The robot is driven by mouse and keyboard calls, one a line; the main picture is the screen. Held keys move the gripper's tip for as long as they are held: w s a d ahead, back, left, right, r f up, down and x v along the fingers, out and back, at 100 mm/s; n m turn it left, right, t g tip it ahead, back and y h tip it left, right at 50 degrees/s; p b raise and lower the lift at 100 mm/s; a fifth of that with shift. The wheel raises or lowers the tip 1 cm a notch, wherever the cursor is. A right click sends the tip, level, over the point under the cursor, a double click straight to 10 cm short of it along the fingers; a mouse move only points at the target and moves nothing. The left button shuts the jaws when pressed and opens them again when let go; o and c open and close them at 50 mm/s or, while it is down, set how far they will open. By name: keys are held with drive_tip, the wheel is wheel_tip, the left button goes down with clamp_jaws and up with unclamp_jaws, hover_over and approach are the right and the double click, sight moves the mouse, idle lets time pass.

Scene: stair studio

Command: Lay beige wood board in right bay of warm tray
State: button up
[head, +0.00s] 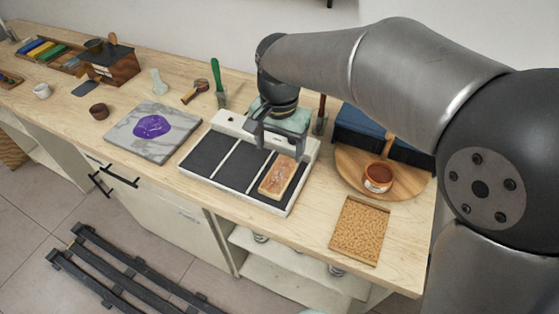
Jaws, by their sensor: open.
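The warm tray (234,194) is a white frame with three dark bays side by side on the wooden counter. A beige, tan-edged wood board (278,178) lies in the right bay, toward its front and slightly turned. The left bay (208,154) and middle bay (239,166) are empty. My gripper (279,148) is open above the rear part of the right bay, behind the board in the picture. Its fingers look clear of the board, though the exact gap is hard to judge.
A marble slab (180,146) with a purple patch lies left of the tray. A round wooden board (411,188) with a brown bowl (378,177) stands to the right, near a textured tan mat (359,230). Tools and a green-handled brush (217,80) stand behind.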

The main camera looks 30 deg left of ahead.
drive_tip(key=shift+r, duration=1.6)
drive_tip(key=w+d+f, duration=0.1)
drive_tip(key=w+d, duration=0.1)
drive_tip(key=d, duration=2.3)
drive_tip(key=s+d+f, duration=0.2)
drive_tip(key=s+d, duration=0.3)
drive_tip(key=d, duration=0.1)
drive_tip(key=s+d+f, duration=0.3)
drive_tip(key=s+d, duration=0.2)
drive_tip(key=d, duration=0.2)
drive_tip(key=shift+s+d+f+m+t, duration=0.2)
drive_tip(key=shift+d+f+m+t, duration=0.1)
drive_tip(key=shift+f+m, duration=0.1)
drive_tip(key=shift+r, duration=0.1)
